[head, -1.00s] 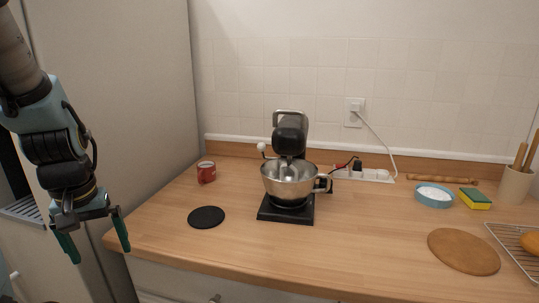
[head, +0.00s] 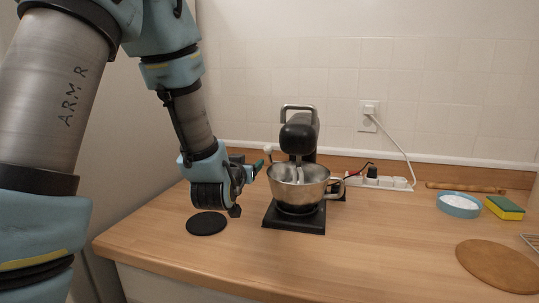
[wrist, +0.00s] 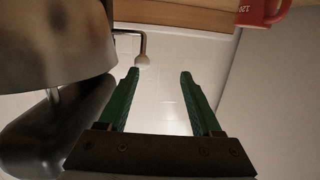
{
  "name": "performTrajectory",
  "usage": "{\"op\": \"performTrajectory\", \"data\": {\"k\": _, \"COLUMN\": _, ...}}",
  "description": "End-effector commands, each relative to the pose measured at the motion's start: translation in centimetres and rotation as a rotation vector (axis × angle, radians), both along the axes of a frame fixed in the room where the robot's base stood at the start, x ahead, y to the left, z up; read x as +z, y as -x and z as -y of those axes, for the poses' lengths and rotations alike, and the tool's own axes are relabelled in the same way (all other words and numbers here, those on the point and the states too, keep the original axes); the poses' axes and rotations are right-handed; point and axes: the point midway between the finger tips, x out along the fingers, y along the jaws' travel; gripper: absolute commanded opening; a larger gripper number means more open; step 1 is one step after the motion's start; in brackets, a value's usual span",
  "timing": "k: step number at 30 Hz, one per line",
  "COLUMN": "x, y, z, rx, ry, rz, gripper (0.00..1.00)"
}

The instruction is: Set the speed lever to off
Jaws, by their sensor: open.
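The stand mixer (head: 299,136) is black with a steel bowl (head: 297,184). The knob is also just visible in the head view (head: 268,150), at the mixer's left side. My gripper (head: 254,172) is at the left of the bowl, near the lever. In the wrist view its green fingers (wrist: 160,76) are apart with nothing between them. The knob appears just beyond the left fingertip; I cannot tell whether they touch.
The steel bowl also fills the left of the wrist view (wrist: 55,45), close to my left finger. A black round mat (head: 207,224) lies below my gripper. A power strip (head: 385,182) is behind the mixer.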

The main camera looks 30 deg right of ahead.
Motion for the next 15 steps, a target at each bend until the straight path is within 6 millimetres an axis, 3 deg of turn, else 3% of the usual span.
{"op": "performTrajectory", "data": {"k": 3, "x": 0.6, "y": 1.1, "z": 1.9, "rx": -0.030, "ry": 0.053, "rz": 0.066, "gripper": 0.66}}
{"op": "performTrajectory", "data": {"k": 7, "x": 1.2, "y": 1.4, "z": 2.7, "rx": -0.039, "ry": 0.076, "rz": 0.094, "gripper": 0.66}}
{"op": "performTrajectory", "data": {"k": 15, "x": 1.5, "y": -1.3, "z": 4.9, "rx": -0.038, "ry": 0.077, "rz": 0.096, "gripper": 0.66}}
